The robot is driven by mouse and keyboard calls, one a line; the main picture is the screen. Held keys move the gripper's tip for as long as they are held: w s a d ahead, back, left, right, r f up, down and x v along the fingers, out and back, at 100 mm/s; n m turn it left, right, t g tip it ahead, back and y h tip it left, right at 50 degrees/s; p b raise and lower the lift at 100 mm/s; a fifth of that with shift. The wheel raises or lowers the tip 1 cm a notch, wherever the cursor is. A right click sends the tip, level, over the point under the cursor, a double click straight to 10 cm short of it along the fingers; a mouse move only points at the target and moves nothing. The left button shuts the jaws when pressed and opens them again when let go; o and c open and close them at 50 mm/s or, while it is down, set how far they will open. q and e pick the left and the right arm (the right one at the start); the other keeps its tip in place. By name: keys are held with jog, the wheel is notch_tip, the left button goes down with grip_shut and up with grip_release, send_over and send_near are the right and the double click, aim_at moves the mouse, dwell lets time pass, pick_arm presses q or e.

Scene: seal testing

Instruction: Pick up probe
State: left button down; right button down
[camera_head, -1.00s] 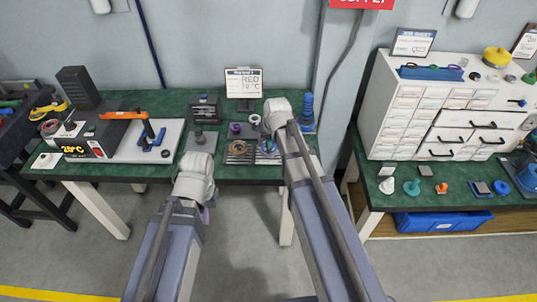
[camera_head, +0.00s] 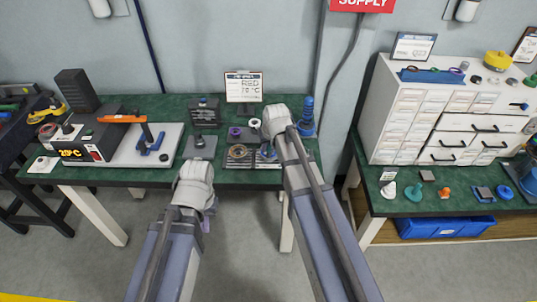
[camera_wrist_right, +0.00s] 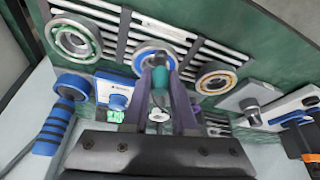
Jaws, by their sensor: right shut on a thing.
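In the right wrist view my right gripper (camera_wrist_right: 167,110) has its purple fingers closed around a small probe (camera_wrist_right: 160,78) with a teal body. A whitish part of it shows between the fingers, below the teal. The teal part overlaps a blue-edged ring (camera_wrist_right: 146,52) on the slatted rack behind; I cannot tell whether they touch. In the head view my right arm hides this gripper and the probe over the green bench. My left gripper (camera_head: 208,215) is in front of the bench edge, mostly hidden by its wrist; only a bit of purple finger shows.
The rack also holds a green-edged ring (camera_wrist_right: 73,40) and an orange-edged ring (camera_wrist_right: 217,78). A blue-and-white device (camera_wrist_right: 115,90) and a grey block (camera_wrist_right: 250,95) stand close by. On the bench are a heater station (camera_head: 90,148), a sign (camera_head: 243,87) and a blue bottle (camera_head: 306,118).

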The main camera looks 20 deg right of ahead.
dwell(0.5)
